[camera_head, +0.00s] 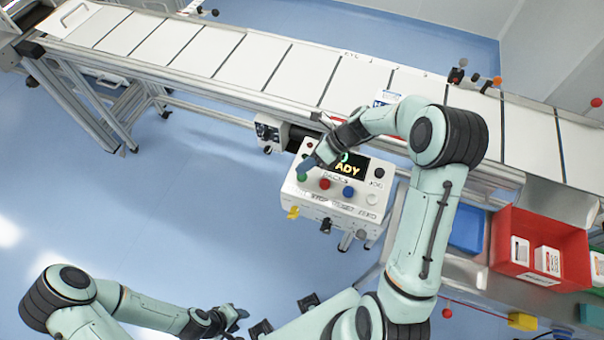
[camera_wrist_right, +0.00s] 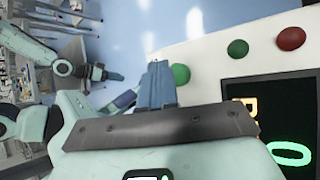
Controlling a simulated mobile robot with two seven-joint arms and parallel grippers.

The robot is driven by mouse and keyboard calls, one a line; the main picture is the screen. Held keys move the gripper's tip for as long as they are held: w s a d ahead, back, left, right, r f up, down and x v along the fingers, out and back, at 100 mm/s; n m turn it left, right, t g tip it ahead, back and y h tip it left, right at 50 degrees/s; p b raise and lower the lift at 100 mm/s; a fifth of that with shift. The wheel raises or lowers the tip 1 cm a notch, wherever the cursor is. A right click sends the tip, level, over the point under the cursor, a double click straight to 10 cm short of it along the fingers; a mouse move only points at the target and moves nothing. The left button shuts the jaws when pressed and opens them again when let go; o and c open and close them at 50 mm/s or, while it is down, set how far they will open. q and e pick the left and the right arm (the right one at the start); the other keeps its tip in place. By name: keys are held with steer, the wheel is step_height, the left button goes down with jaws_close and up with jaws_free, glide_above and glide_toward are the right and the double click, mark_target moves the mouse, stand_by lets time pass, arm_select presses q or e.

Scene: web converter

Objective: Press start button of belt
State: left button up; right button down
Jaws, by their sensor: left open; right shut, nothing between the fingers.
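The control box (camera_head: 335,205) is white, with a dark display (camera_head: 352,166) showing a partly covered word ending in "ADY". A red button (camera_head: 324,184), a blue button (camera_head: 348,191) and a green button (camera_head: 302,177) sit along its front edge. My right gripper (camera_head: 305,167) is shut and empty over the box's left side. In the right wrist view its fingertips (camera_wrist_right: 158,72) are beside one green button (camera_wrist_right: 181,74); contact is unclear. Another green button (camera_wrist_right: 238,48) and the red button (camera_wrist_right: 291,38) show farther right. My left gripper (camera_head: 238,314) is open and empty, low, away from the box.
The long white belt (camera_head: 255,65) runs across the back behind the box. A red bin (camera_head: 508,258) with white packs and a blue tray (camera_head: 467,232) stand at the right. Blue floor (camera_head: 190,190) is free to the left of the box.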

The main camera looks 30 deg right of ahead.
stand_by(0.4)
steer(key=shift+f, duration=0.4)
